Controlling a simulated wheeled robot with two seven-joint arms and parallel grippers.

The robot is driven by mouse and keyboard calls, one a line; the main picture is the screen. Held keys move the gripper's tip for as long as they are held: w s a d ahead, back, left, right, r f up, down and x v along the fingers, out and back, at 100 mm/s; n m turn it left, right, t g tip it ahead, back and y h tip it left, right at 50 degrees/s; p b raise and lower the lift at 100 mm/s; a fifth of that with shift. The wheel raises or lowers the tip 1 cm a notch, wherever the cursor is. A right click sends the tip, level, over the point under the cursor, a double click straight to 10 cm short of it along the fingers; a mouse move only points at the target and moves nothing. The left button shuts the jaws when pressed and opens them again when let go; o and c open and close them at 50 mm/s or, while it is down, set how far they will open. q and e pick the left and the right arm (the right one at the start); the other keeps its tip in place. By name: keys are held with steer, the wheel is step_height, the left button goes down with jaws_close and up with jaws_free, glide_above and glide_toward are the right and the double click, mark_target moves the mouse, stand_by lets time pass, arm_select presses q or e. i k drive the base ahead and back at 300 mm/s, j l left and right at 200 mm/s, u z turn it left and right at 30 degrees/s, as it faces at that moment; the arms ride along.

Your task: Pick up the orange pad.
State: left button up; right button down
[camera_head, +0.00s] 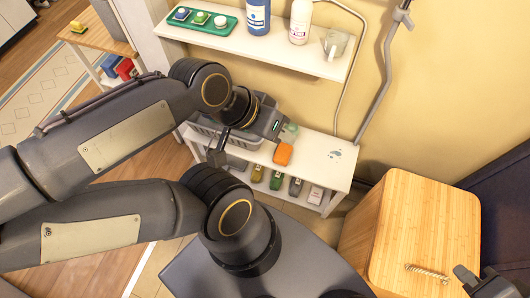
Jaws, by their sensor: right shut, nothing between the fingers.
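The orange pad (283,154) lies on the top of a low white bench (318,150) against the yellow wall. My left gripper (240,146) is over the left part of the bench, to the left of the pad and apart from it in the picture. The wrist hides part of its jaws, so I cannot tell whether they are open. My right gripper (468,279) shows at the lower right corner by the wooden box. It is shut and empty, and partly cut off by the frame edge.
A grey basket (208,136) and a small light green item (291,127) are near my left gripper. Several small packages stand under the bench top. Above, a white shelf (262,45) holds a green tray and bottles. A wooden box (425,225) stands at right; grey pipes run down the wall.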

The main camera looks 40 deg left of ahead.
mark_target(283, 153)
steer(key=u, duration=1.2)
